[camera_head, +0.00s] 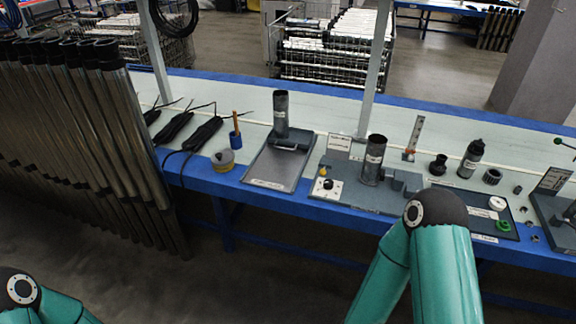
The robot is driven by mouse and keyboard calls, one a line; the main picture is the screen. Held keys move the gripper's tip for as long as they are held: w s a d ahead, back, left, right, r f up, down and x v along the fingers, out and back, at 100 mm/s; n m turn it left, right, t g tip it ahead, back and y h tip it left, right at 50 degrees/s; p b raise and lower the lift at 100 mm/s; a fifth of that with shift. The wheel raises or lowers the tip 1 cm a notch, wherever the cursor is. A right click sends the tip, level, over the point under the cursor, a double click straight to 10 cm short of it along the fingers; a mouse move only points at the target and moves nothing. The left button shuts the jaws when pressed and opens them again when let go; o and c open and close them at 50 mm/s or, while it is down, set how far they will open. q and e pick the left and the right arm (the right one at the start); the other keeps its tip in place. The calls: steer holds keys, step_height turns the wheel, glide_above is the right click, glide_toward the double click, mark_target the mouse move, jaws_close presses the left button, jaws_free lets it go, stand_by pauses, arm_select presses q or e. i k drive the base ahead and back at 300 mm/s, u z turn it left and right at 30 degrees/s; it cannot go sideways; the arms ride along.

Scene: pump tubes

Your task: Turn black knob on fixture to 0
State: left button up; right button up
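The fixture (388,201) is a dark plate on the blue-edged workbench, right of the picture's middle. At its front left corner is a small white panel (319,191) with a black knob (328,184) on it. The knob is too small for me to read its setting. A yellow-topped button (322,171) sits just behind the panel. A dark cylinder (373,160) stands upright on the fixture. My teal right arm rises in front of the fixture's right part, and its gripper is out of view. Only a piece of my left arm shows at the bottom left; its gripper is out of view.
Another plate (268,178) with an upright tube stands left of the fixture. A yellow tape roll (223,160) and a blue cup (236,140) are farther left. Long metal tubes (70,130) lean at the left. Several small parts lie right of the fixture.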

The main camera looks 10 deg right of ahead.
mark_target(329, 184)
steer(key=z, duration=0.1)
steer(key=i, duration=1.1)
steer(key=z, duration=0.65)
steer(key=i, duration=0.3)
steer(key=z, duration=0.25)
steer(key=k, duration=0.9)
steer(key=z, duration=0.15)
steer(key=i, duration=0.9)
steer(key=u, duration=0.1)
